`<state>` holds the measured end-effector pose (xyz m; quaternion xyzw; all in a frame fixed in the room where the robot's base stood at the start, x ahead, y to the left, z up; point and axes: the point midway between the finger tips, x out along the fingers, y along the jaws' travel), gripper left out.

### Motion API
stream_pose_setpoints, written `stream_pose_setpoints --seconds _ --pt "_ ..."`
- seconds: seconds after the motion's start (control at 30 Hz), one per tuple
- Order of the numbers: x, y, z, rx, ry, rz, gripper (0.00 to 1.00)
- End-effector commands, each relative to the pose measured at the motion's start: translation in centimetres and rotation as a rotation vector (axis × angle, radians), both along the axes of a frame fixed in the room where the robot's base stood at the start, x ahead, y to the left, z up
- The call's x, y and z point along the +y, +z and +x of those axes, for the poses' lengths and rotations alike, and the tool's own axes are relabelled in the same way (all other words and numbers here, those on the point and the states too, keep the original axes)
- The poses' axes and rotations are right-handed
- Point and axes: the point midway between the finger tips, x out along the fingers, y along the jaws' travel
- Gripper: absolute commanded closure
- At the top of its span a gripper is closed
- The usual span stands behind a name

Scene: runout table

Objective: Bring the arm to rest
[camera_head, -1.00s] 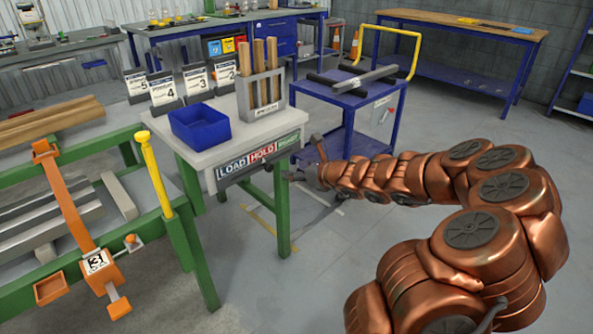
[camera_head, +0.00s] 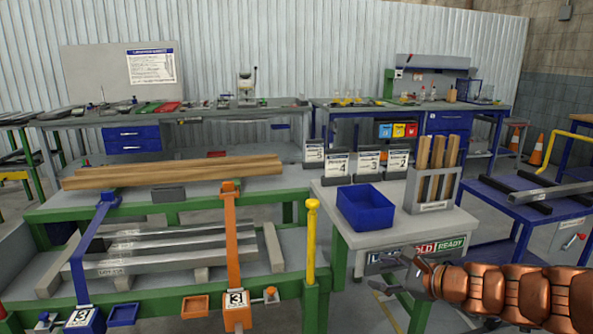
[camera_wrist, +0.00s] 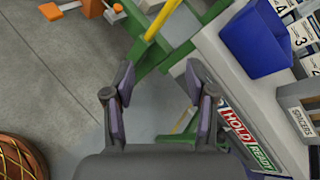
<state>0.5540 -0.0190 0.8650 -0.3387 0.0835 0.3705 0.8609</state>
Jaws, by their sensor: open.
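My copper-coloured arm reaches in from the lower right of the head view. My gripper (camera_head: 398,271) is at its end, in front of the LOAD/HOLD/READY strip on the small table's front edge, covering part of the lettering. In the wrist view my gripper (camera_wrist: 160,92) has its two fingers apart with nothing between them. Beyond them are the grey floor and green table legs. The small table (camera_head: 335,207) stands to the right of the green runout table (camera_head: 75,212).
A blue bin (camera_head: 366,207) and a grey holder (camera_head: 432,192) with wooden sticks stand on the small table, with several numbered cards behind. A yellow post (camera_head: 311,240) stands to its left. A blue cart (camera_head: 505,210) is at right. Timber boards (camera_head: 175,172) lie on the runout table.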

Motion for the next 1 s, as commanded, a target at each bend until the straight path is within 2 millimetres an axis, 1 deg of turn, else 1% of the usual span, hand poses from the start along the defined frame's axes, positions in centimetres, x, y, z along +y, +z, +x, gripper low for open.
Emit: stream_pose_setpoints --seconds 0.03,0.07,0.1,0.17,0.2,0.27,0.3,0.37,0.4,0.43,0.5,0.57,0.6,0.7,0.83,0.93,1.0 --pt "2.8 0.3 -1.5 -0.028 0.107 -0.078 0.44" --pt "4.3 0.3 -2.6 -0.043 0.176 -0.12 0.44" --pt "6.3 0.1 -4.2 -0.063 0.268 -0.183 0.44" --pt "8.9 -0.3 -6.9 -0.09 0.412 -0.277 0.44" --pt "10.3 -0.8 -8.8 -0.104 0.507 -0.337 0.44" --pt "12.0 -1.7 -12.0 -0.122 0.657 -0.433 0.44" --pt "12.7 -2.4 -14.2 -0.131 0.757 -0.5 0.44" --pt "13.3 -3.5 -17.6 -0.135 0.907 -0.593 0.44" --pt "13.2 -4.2 -19.7 -0.137 1.002 -0.657 0.44" --pt "13.0 -4.8 -21.3 -0.131 1.073 -0.7 0.44" --pt "12.0 -5.9 -24.7 -0.113 1.221 -0.793 0.44" --pt "10.8 -6.5 -27.2 -0.092 1.333 -0.859 0.44" --pt "9.8 -6.9 -28.6 -0.076 1.397 -0.898 0.44" --pt "7.4 -7.4 -31.6 -0.028 1.535 -0.982 0.44" --pt "4.2 -7.5 -34.6 0.041 1.68 -1.072 0.44" --pt "1.5 -7.1 -36.5 0.101 1.773 -1.135 0.44" --pt "1.7 -5.4 -36.4 0.095 1.768 -1.132 0.44"
